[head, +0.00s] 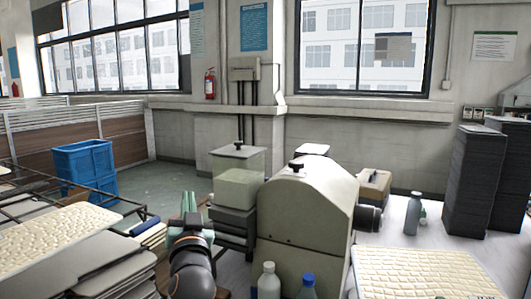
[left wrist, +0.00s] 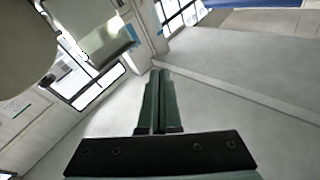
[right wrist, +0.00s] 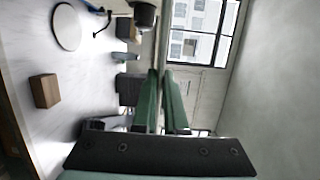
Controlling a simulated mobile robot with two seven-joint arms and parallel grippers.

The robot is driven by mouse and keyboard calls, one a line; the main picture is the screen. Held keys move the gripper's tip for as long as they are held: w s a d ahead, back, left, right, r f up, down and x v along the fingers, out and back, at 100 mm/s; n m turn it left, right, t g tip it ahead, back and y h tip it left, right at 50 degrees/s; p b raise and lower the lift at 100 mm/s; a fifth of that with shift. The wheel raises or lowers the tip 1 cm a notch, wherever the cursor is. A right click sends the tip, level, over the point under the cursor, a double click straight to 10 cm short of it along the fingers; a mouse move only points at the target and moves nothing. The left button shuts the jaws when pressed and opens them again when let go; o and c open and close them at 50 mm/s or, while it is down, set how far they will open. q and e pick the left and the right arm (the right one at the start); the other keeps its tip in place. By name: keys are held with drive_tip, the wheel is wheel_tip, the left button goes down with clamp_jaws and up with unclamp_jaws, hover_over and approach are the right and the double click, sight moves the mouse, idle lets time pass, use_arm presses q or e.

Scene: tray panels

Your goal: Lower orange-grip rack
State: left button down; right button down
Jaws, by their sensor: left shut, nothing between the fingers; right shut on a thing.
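I cannot make out an orange grip in any view. Dark rack rods (head: 30,180) show at the left of the head view, behind a cream dimpled panel (head: 55,238). My left gripper (head: 189,203) points up and away, right of the panels. Its green fingers are together and empty, as the left wrist view (left wrist: 159,75) also shows. My right gripper (right wrist: 162,80) is outside the head view. In the right wrist view its green fingers have a narrow gap; what they hold cannot be made out.
A large beige machine (head: 300,220) stands right of my left gripper, with two bottles (head: 268,282) in front. Another dimpled panel (head: 425,275) lies at right, near tall dark stacks (head: 475,185). Blue crates (head: 85,165) stand at left. A brown box (right wrist: 44,90) shows in the right wrist view.

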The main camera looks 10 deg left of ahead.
use_arm(q)
drive_tip(key=s+a+r+n+g+y, duration=0.25)
drive_tip(key=s+r+n+y, duration=0.3)
drive_tip(key=r, duration=0.55)
drive_tip(key=s+a+r+n+g+y, duration=0.1)
drive_tip(key=s+r+n+g+y, duration=0.4)
drive_tip(key=r, duration=0.5)
drive_tip(key=s+a+r+n+g+y, duration=0.25)
drive_tip(key=s+r+n, duration=0.4)
drive_tip(key=r, duration=0.45)
drive_tip(key=s+a+r+n+g+h, duration=0.1)
drive_tip(key=s+r+n+g+h, duration=0.15)
drive_tip(key=s+n+g, duration=1)
drive_tip(key=s+a+r+n+g+h, duration=0.15)
drive_tip(key=s+r+n, duration=0.3)
drive_tip(key=s, duration=1.65)
drive_tip(key=s+p+x, duration=0.1)
drive_tip(key=p+x, duration=0.2)
drive_tip(key=x, duration=0.7)
drive_tip(key=w, duration=0.3)
drive_tip(key=w+f, duration=0.1)
drive_tip(key=shift+w+d, duration=0.15)
drive_tip(key=shift+d, duration=0.2)
